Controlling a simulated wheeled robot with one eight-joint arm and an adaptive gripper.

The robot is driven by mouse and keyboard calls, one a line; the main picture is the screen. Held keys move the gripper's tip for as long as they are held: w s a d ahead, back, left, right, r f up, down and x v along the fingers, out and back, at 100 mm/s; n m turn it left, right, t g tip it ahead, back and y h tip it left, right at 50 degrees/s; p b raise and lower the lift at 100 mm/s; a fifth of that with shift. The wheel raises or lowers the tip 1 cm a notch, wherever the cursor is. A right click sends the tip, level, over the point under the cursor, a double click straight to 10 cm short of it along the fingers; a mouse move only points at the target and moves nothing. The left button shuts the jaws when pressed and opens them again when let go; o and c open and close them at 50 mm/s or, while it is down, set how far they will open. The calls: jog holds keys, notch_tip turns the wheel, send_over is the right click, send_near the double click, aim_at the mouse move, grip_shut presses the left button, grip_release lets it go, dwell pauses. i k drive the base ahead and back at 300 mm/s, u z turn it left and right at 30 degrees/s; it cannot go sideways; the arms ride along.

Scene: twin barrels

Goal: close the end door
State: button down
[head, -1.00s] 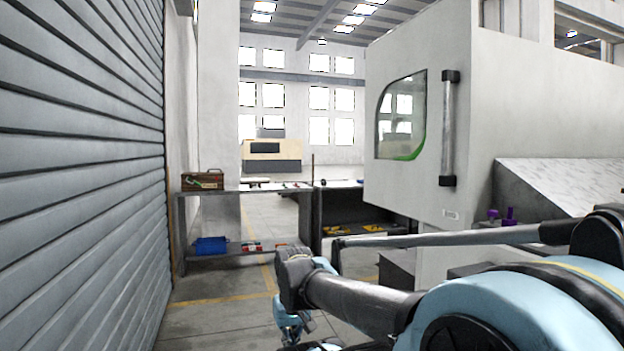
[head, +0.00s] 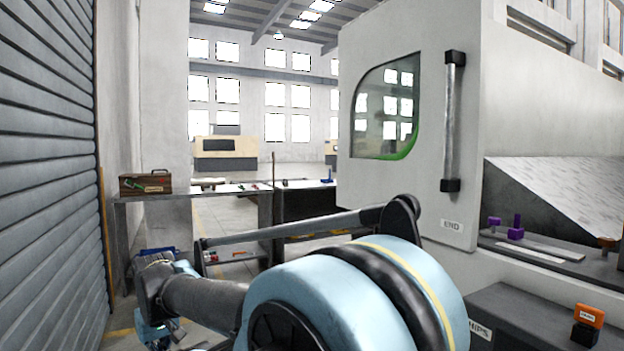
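The end door (head: 420,110) is a pale grey panel on the machine at the right of the head view. It has a green-edged window (head: 386,112), a vertical bar handle (head: 453,120) with black ends, and an "END" label (head: 452,225). The machine's side opening with a sloped metal sheet (head: 580,190) shows to the right of the door. My arm crosses the lower middle of the view, in front of and below the door. My gripper (head: 170,335) is low at the left, partly cut off by the bottom edge, apart from the door. Its fingers are not clear.
A grey shutter wall (head: 45,170) stands close on the left. Ahead is a bench with a wooden toolbox (head: 145,183) and a dark workbench (head: 305,205). Purple pieces (head: 516,228) lie on a ledge at the right, above a dark bin with an orange-and-black item (head: 588,316).

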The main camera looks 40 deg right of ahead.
aim_at(384, 53)
jog(key=z, duration=0.15)
jog(key=i, duration=1.05)
jog(key=z, duration=0.7)
jog(key=i, duration=0.8)
jog(key=z, duration=0.4)
